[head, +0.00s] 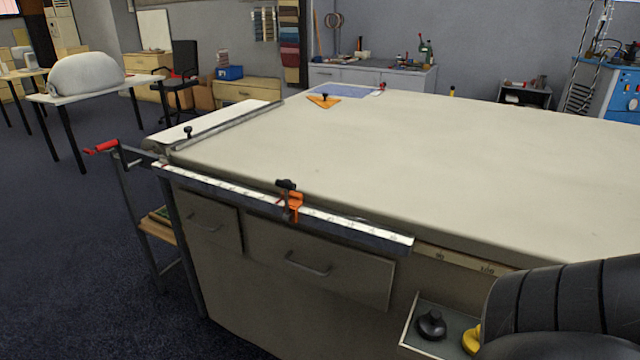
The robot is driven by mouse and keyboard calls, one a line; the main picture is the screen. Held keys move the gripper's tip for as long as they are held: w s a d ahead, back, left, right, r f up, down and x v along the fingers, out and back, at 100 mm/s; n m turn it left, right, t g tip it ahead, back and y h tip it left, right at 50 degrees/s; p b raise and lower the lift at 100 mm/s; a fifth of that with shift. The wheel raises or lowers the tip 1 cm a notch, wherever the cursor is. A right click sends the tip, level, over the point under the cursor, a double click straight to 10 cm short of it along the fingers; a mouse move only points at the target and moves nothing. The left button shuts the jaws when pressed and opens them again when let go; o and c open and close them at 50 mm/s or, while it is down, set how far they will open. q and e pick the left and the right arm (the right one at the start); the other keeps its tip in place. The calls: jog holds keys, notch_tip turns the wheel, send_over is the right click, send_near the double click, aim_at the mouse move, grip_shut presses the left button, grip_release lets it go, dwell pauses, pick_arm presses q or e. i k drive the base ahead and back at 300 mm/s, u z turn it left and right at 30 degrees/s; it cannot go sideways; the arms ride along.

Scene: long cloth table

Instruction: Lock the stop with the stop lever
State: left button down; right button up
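The orange stop (294,206) sits on the scaled metal rail (350,226) along the table's front edge, a little left of the picture's middle. A small black part, which looks like the stop lever (286,184), shows at the top of the stop. It is too small to tell whether it is locked. Neither of my grippers is in view. A black, segmented part of my own arm fills the lower right corner and hides the table edge there.
The cloth table (430,160) is mostly bare. A crank with a red handle (101,147) sticks out at its left corner. An orange triangle (324,102) lies far back. A small tray (407,335) with a black knob (432,324) and a yellow knob (472,339) is below the front edge.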

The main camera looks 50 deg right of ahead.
aim_at(287, 217)
jog(key=z, duration=1.25)
jog(key=i, duration=0.25)
jog(key=z, duration=0.1)
